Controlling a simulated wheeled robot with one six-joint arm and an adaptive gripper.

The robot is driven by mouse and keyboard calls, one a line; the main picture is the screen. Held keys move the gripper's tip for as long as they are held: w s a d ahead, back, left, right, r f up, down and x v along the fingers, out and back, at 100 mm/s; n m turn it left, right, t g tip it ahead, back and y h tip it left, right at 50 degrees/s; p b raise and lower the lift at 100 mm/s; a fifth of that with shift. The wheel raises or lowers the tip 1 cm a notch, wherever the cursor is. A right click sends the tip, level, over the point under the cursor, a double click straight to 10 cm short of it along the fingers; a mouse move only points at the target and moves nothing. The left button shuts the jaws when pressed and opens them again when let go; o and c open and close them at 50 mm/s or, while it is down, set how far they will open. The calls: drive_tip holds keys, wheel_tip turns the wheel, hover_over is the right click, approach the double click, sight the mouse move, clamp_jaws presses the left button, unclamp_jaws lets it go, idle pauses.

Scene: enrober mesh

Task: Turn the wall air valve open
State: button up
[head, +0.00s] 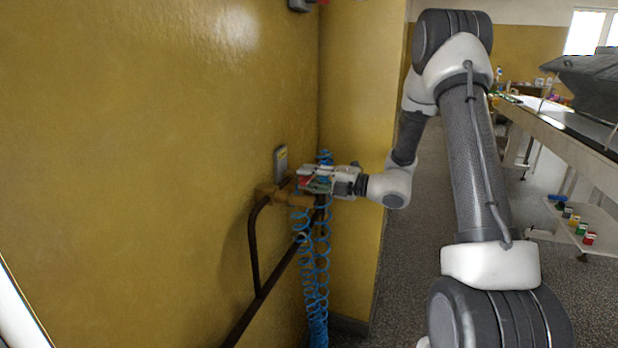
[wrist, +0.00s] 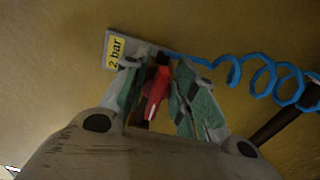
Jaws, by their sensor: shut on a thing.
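The wall air valve shows a red handle (wrist: 156,92) in the wrist view, in front of a grey plate with a yellow "2 bar" label (wrist: 115,52). My gripper (wrist: 161,95) is shut on the red handle, with a green-padded finger on either side of it. In the head view my gripper (head: 316,181) reaches left to the valve's brass-coloured body (head: 283,195) on the yellow wall. The grey plate (head: 281,162) is just above that body. My fingers and the coiled hose partly hide the valve in the head view.
A blue coiled hose (head: 315,275) hangs below and beside the valve. A dark pipe (head: 258,300) runs along the wall under it. A wall corner (head: 350,255) stands close behind my gripper. A long table (head: 570,140) is at the right, with open floor (head: 405,270) between.

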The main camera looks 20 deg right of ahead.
drive_tip(key=shift+f+m, duration=0.15)
drive_tip(key=shift+m, duration=0.25)
drive_tip(key=o, duration=0.6)
drive_tip(key=shift+o, duration=0.2)
drive_tip(key=shift+d, duration=0.1)
drive_tip(key=v, duration=1.2)
